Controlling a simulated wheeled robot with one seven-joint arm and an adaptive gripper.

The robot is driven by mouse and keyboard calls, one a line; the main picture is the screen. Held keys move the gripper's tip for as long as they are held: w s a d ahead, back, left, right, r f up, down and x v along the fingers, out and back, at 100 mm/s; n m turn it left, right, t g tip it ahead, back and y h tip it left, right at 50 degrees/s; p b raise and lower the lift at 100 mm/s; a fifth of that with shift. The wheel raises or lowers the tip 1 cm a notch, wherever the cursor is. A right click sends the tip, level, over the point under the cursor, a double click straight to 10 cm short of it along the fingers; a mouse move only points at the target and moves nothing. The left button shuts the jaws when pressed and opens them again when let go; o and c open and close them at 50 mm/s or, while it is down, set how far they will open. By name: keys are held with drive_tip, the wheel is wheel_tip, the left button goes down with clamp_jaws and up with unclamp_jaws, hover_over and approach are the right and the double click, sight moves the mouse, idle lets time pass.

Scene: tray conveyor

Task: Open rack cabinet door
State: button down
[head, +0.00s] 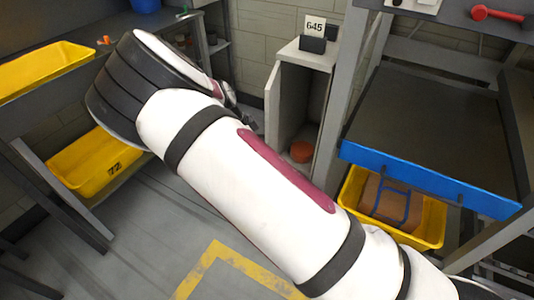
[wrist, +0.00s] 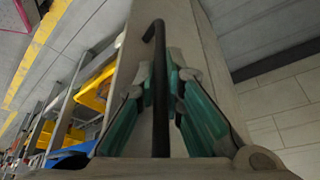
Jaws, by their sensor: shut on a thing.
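The rack cabinet (head: 310,57) stands at the back centre of the head view, with a "645" card on top. Its front is open to view, and a reddish-brown round thing (head: 301,151) sits low inside. A pale upright panel (head: 272,105) at its left side looks like the door, swung outward. In the wrist view my gripper (wrist: 162,82) has its teal fingers on both sides of a black bar handle (wrist: 159,45), shut on it. The handle runs along the pale door panel (wrist: 182,25). In the head view my arm hides most of the gripper and handle.
A grey rack with a blue-edged shelf (head: 430,180) and a yellow bin (head: 428,222) stands close on the cabinet's right. A shelf with yellow bins (head: 95,165) is at left. Open grey floor with yellow marking (head: 225,250) lies between.

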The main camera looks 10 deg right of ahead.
drive_tip(key=shift+w+a+m+g+b, duration=0.5)
drive_tip(key=shift+w+a+m+b, duration=0.8)
drive_tip(key=shift+w+a+b, duration=0.4)
drive_tip(key=shift+a, duration=0.15)
drive_tip(key=c, duration=1.7)
unclamp_jaws()
drive_tip(key=v, duration=1.2)
